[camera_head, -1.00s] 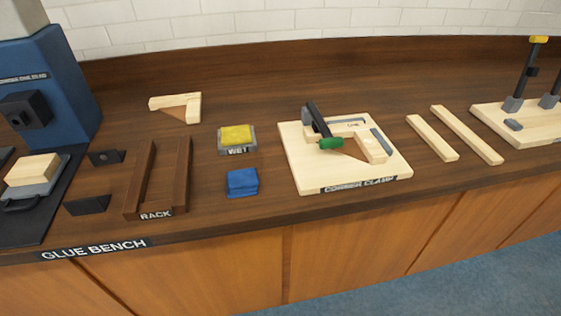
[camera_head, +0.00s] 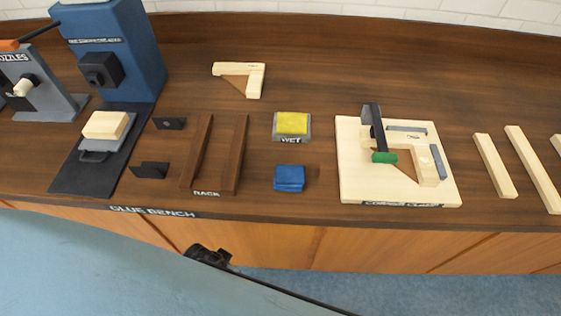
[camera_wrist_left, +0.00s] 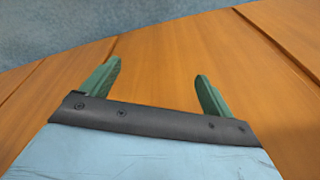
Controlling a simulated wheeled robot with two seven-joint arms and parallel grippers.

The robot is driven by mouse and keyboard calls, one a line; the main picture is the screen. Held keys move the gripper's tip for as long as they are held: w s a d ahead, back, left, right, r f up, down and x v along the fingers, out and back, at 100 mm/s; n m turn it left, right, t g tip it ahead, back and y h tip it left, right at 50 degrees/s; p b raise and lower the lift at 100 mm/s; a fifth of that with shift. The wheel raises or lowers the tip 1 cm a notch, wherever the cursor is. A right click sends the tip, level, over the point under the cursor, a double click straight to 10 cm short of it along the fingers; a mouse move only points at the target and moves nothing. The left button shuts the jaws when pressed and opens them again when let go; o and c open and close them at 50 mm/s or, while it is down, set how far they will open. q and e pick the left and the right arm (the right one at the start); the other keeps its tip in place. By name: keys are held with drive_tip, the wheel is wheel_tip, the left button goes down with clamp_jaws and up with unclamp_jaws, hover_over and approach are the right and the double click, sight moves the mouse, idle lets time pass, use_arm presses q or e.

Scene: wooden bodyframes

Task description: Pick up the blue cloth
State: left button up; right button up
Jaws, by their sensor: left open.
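The blue cloth (camera_head: 289,178) is a small folded pad lying on the wooden bench, just in front of the yellow sponge in its tray. My left gripper (camera_wrist_left: 158,84) shows in the left wrist view with its two green fingers spread apart and nothing between them. It faces the wooden cabinet front below the bench top, and the cloth is not in that view. In the head view a pale blue part of my arm fills the lower left, below the bench edge; the fingers cannot be made out there. My right gripper is not in view.
The brown rack (camera_head: 237,157) stands left of the cloth. The tray marked WET (camera_head: 292,138) is behind it, and the corner clamp board (camera_head: 349,165) is to its right. Bare bench lies around the cloth. The wooden cabinet front (camera_wrist_left: 165,60) is close ahead of the left gripper.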

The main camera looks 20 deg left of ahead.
use_arm(q)
wheel_tip(320, 180, up, 24)
drive_tip(key=w+d+t+p, duration=0.1)
drive_tip(key=w+p, duration=0.1)
drive_tip(key=p, duration=0.3)
drive_tip(key=w+d+r+n+g+h+p, duration=0.1)
drive_tip(key=w+d+r+h, duration=0.1)
drive_tip(key=w+d+r, duration=0.35)
drive_tip(key=w+d+r+h, duration=0.2)
drive_tip(key=w+d+r, duration=0.1)
drive_tip(key=w+d, duration=0.55)
wheel_tip(320, 180, up, 4)
drive_tip(key=r+n+g+y+p, duration=0.1)
drive_tip(key=n+g+y, duration=0.1)
drive_tip(key=n+y, duration=0.2)
hover_over(289, 174)
drive_tip(key=f, duration=0.8)
drive_tip(key=shift+s, duration=0.35)
drive_tip(key=shift+w+f, duration=0.2)
drive_tip(key=shift+f, duration=1.15)
drive_tip(key=shift+w+f, duration=0.2)
drive_tip(key=shift+f, duration=1.15)
drive_tip(key=c, duration=1)
drive_tip(key=shift+c, duration=0.3)
